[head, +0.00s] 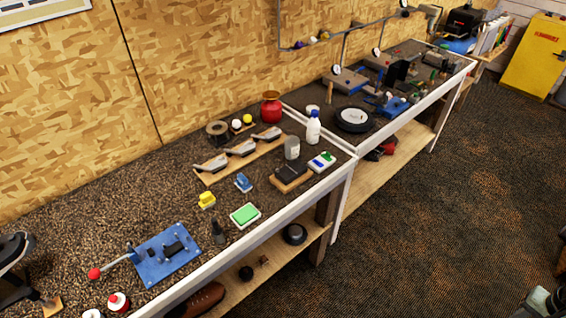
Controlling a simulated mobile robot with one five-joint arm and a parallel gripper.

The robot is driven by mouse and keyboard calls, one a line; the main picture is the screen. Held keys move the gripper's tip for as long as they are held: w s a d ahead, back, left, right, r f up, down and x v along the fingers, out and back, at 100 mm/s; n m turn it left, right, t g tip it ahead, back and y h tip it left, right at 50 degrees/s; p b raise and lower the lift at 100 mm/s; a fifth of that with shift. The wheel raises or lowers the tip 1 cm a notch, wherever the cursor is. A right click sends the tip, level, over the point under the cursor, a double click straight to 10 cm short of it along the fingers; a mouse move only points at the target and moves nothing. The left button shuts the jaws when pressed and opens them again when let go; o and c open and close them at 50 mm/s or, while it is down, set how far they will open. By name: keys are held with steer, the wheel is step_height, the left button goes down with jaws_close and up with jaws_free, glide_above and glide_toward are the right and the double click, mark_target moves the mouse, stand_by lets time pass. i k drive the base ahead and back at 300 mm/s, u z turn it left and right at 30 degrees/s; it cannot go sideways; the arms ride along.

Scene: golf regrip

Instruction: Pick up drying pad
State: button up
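A flat green pad with a pale border (245,215) lies on the near workbench, close to its white front edge. A smaller white item with green and blue patches (321,161) lies further along the bench. A dark block on a wooden base (291,173) is beside it. I cannot tell for certain which one is the drying pad; the green pad looks the most like a pad. I cannot make out my gripper in this view, and nothing is seen touching these items.
A blue plate with a red-knobbed lever (166,254), a yellow item (206,200), a small blue item (243,182) and a dark upright item (218,233) surround the green pad. A white bottle (313,127) and red pot (271,107) stand behind.

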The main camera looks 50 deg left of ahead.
mark_target(242, 183)
steer(key=i, duration=1.7)
steer(key=u, duration=4.85)
steer(key=i, duration=1.5)
